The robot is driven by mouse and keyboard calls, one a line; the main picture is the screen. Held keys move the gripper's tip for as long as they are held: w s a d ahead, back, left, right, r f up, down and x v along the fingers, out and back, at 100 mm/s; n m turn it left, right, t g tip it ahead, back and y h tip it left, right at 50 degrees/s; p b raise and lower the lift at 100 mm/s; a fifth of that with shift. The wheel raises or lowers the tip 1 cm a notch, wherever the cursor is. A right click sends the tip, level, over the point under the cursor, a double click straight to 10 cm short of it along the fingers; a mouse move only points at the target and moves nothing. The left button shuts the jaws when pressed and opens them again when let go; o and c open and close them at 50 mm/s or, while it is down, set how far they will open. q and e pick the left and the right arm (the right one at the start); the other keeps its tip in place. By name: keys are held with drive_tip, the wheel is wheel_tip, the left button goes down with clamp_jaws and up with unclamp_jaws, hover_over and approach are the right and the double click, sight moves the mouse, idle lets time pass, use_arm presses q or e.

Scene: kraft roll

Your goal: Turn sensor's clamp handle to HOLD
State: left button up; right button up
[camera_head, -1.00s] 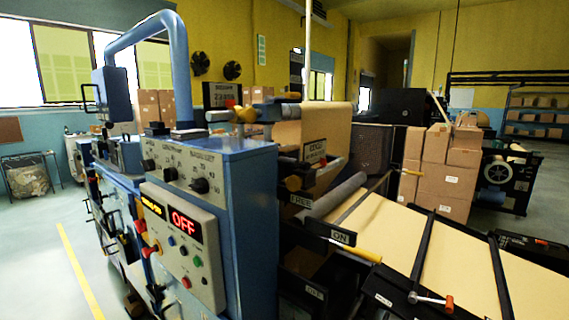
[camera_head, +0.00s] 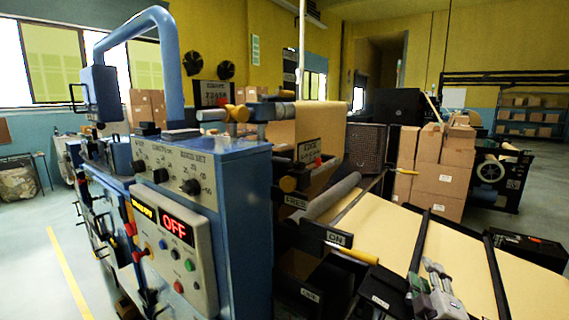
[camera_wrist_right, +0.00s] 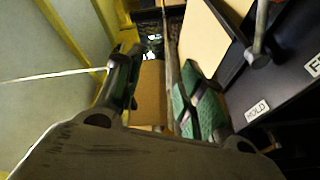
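My right gripper (camera_head: 434,290) is at the lower right of the head view, over the front of the kraft web table. In the right wrist view its two green-padded fingers (camera_wrist_right: 157,88) are apart, with no object held between them. A metal lever (camera_wrist_right: 259,38), apparently the clamp handle, is outside the fingers, beyond the right one. A HOLD label (camera_wrist_right: 258,108) is on the black panel beside it, and a partly cut-off label beginning with F (camera_wrist_right: 313,66) is farther right. In the head view the gripper hides the lever. My left gripper is not in view.
A blue machine cabinet (camera_head: 240,220) with a control panel reading OFF stands left of the web. Stacked cartons (camera_head: 440,175) stand behind. Dark bars cross the kraft web (camera_head: 385,230).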

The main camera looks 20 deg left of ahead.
drive_tip(key=a+r+n+t+y, duration=0.2)
drive_tip(key=a+r+n+y, duration=0.4)
drive_tip(key=r, duration=0.4)
drive_tip(key=a+r+n+t+y, duration=0.2)
drive_tip(key=a+r+n+y, duration=0.25)
drive_tip(key=r+n, duration=0.45)
drive_tip(key=s+a+r+n+g+y, duration=0.1)
drive_tip(key=a+n+g, duration=0.3)
drive_tip(key=n, duration=0.7)
drive_tip(key=s+a+r+n+g+y, duration=0.1)
drive_tip(key=a+r+n+g+y, duration=0.2)
drive_tip(key=n+g, duration=0.3)
drive_tip(key=s+a+r+n+g+y, duration=0.1)
drive_tip(key=a+n+g, duration=0.4)
drive_tip(key=n, duration=1.1)
drive_tip(key=shift+r+n+g+y, duration=0.45)
drive_tip(key=shift+g+y, duration=0.15)
drive_tip(key=shift+y, duration=0.35)
drive_tip(key=shift+a, duration=0.15)
